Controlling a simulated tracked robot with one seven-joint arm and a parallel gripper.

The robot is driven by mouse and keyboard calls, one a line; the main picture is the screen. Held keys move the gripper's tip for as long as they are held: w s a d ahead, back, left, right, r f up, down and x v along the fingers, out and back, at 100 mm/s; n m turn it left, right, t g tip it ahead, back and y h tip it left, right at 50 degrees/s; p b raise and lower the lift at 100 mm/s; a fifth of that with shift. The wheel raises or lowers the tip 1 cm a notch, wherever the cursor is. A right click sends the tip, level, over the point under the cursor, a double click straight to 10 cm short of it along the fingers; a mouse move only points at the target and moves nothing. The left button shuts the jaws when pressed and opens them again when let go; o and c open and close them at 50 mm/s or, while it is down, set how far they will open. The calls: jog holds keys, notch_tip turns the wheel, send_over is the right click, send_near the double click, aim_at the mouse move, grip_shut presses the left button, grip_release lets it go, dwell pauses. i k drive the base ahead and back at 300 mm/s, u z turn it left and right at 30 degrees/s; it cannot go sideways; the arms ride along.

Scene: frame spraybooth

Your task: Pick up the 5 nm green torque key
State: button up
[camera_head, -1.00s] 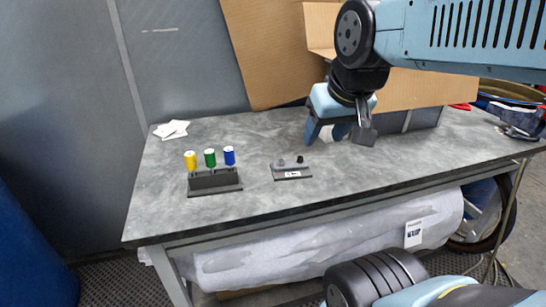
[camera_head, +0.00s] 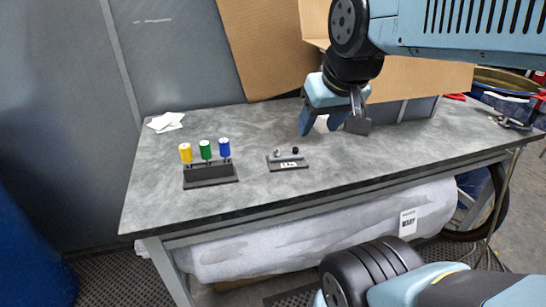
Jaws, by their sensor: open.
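The green torque key (camera_head: 206,150) stands upright in a dark holder (camera_head: 210,181) at the left of the grey table. It is between a yellow key (camera_head: 186,153) on its left and a blue key (camera_head: 224,148) on its right. My gripper (camera_head: 318,130) is open and empty. It hangs over the table's back middle part, well to the right of the keys and apart from them. The lower shafts of the keys are partly hidden by the holder.
A small dark block (camera_head: 288,162) with two knobs sits between the holder and my gripper. White papers (camera_head: 165,122) lie at the back left of the table (camera_head: 255,200). Cardboard (camera_head: 268,45) leans behind it. The table front is clear.

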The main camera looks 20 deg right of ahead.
aim_at(206, 154)
jog(key=k, duration=1.3)
jog(key=u, duration=0.35)
jog(key=i, duration=0.55)
jog(key=u, duration=0.6)
jog(key=i, duration=1.5)
jog(key=z, duration=0.8)
jog(key=k, duration=0.9)
jog(key=z, duration=0.2)
